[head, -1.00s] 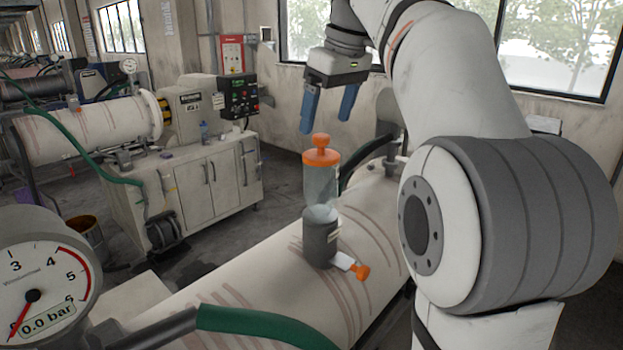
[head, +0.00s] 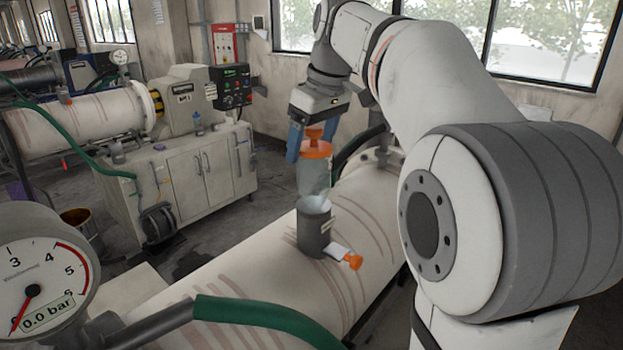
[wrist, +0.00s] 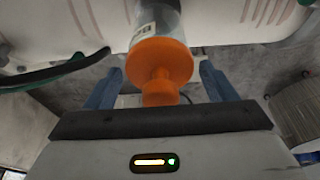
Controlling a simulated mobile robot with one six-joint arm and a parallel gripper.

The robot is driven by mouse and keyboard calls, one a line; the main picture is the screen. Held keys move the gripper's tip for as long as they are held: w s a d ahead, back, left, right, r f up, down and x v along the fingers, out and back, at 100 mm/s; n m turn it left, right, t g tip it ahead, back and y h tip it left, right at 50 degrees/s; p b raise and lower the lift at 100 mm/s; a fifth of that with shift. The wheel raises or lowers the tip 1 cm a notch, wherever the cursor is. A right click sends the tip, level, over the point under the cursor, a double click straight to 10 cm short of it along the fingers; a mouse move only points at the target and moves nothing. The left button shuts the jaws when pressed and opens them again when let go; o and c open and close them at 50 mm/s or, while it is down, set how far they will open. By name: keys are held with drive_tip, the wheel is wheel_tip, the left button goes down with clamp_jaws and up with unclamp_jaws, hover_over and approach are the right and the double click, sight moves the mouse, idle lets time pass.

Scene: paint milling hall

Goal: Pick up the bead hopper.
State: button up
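The bead hopper (head: 314,174) is a clear, upright cylinder with an orange lid and an orange knob on top. Its lower end sits in a dark grey socket (head: 315,236) on the pale mill drum. In the wrist view the hopper's orange lid (wrist: 160,62) is large, with the knob pointing toward my palm. My gripper (head: 312,148) is at the hopper's top, its blue fingers apart on either side of the knob. In the wrist view my gripper (wrist: 156,78) is open, with gaps between both fingers and the orange knob.
A small slide with an orange knob (head: 354,262) sticks out of the socket's side. The mill drum (head: 235,290) lies below. A pressure gauge (head: 38,275) and green hose (head: 260,322) are in front. A cabinet (head: 195,180) stands behind at left.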

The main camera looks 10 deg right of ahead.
drive_tip(key=c, duration=1.5)
drive_tip(key=shift+r, duration=0.15)
